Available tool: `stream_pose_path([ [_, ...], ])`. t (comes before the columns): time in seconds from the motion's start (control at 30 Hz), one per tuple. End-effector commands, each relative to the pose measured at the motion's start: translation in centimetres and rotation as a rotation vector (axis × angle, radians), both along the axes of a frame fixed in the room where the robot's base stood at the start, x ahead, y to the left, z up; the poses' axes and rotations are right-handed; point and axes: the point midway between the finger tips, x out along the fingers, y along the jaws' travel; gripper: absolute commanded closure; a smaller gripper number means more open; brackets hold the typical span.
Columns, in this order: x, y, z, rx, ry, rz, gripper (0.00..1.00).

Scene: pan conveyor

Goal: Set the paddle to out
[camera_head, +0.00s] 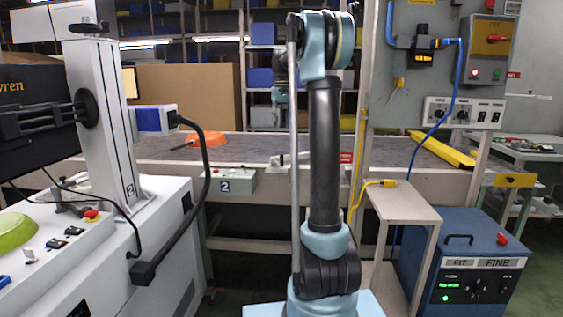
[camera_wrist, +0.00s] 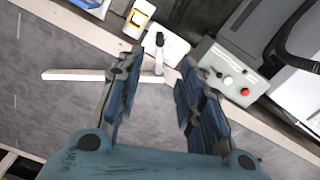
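The paddle (camera_wrist: 75,75) is a white bar reaching out over the dark grey belt in the wrist view. My gripper (camera_head: 281,95) is above the conveyor there, partly hidden by my arm.
A control box (camera_wrist: 225,75) with a red button sits close to the right finger. On the belt (camera_head: 250,146) an orange pan (camera_head: 207,139) lies at left. A grey panel post stands right of my arm, with a small side table (camera_head: 403,203) and blue cabinet (camera_head: 465,255).

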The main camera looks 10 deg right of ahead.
Motion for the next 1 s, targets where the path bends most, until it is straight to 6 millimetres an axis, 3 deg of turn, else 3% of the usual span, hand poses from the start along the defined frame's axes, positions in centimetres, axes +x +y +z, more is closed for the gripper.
stream_pose_path([
  [0.7,0.0,0.0,-12.3,0.0,0.0,0.0,0.65],
  [1.0,-0.1,0.0,-15.8,0.0,0.0,0.0,0.65],
])
